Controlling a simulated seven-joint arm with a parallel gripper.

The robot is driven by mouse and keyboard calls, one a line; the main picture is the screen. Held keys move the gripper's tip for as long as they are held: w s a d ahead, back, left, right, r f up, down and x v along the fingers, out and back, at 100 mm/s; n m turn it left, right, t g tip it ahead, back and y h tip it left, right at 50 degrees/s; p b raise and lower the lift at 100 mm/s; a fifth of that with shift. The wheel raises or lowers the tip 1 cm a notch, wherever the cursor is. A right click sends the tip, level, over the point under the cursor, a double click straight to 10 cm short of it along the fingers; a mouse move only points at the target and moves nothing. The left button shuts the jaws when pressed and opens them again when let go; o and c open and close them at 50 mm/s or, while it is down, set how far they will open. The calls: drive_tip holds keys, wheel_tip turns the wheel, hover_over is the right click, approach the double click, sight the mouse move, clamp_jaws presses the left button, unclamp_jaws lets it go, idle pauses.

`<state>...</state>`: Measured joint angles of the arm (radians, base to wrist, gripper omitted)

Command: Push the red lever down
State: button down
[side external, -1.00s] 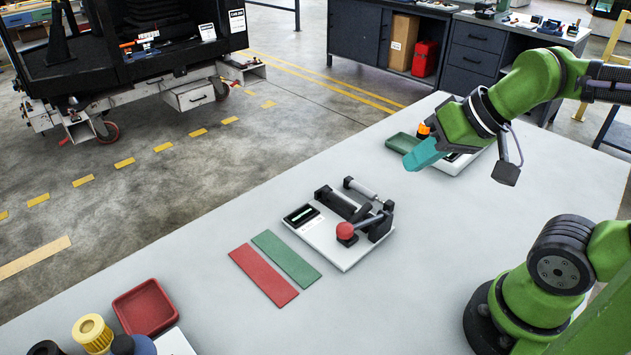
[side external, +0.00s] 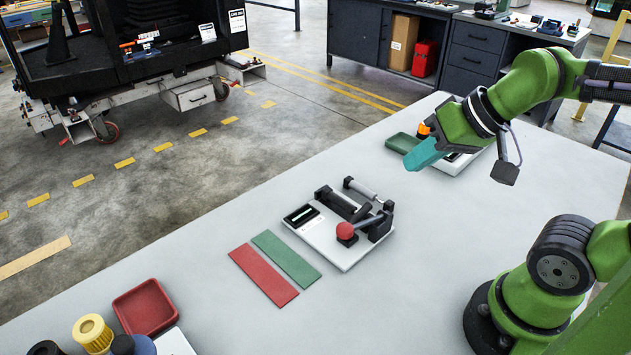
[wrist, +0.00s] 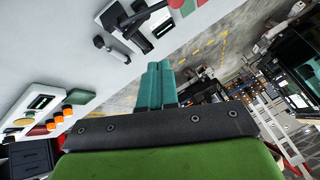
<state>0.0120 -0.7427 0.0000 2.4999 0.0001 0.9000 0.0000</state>
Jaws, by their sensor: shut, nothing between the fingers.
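The red lever's round red knob (side external: 345,231) sits at the front of a white lever unit (side external: 330,243) in the middle of the table in the side view. The unit also has dark lever arms and a small display. In the wrist view part of the unit (wrist: 125,20) shows at the top.
A green tray (side external: 402,143) and a second white unit (side external: 462,164) with an orange part stand behind my gripper. Red (side external: 263,275) and green (side external: 286,258) strips lie left of the lever unit. A red tray (side external: 145,309) is at the lower left. The table right of the unit is clear.

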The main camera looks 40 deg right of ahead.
wheel_tip(320, 180, down, 7)
drive_tip(key=w+d+m+g+y, duration=0.1)
drive_tip(key=w+m+g+y, duration=0.1)
drive_tip(key=m+g+y, duration=0.3)
drive_tip(key=w+a+r+m+t+y, duration=0.1)
drive_tip(key=w+a+r+m+y, duration=0.1)
drive_tip(key=w+r+m+y, duration=0.2)
drive_tip(key=shift+w+a+r+y, duration=0.35)
drive_tip(key=shift+r+y, duration=0.2)
drive_tip(key=shift+y, duration=0.25)
hover_over(360, 226)
drive_tip(key=shift+f, duration=4.2)
drive_tip(key=shift+f, duration=0.1)
drive_tip(key=shift+a+f, duration=0.1)
drive_tip(key=shift+f, duration=0.2)
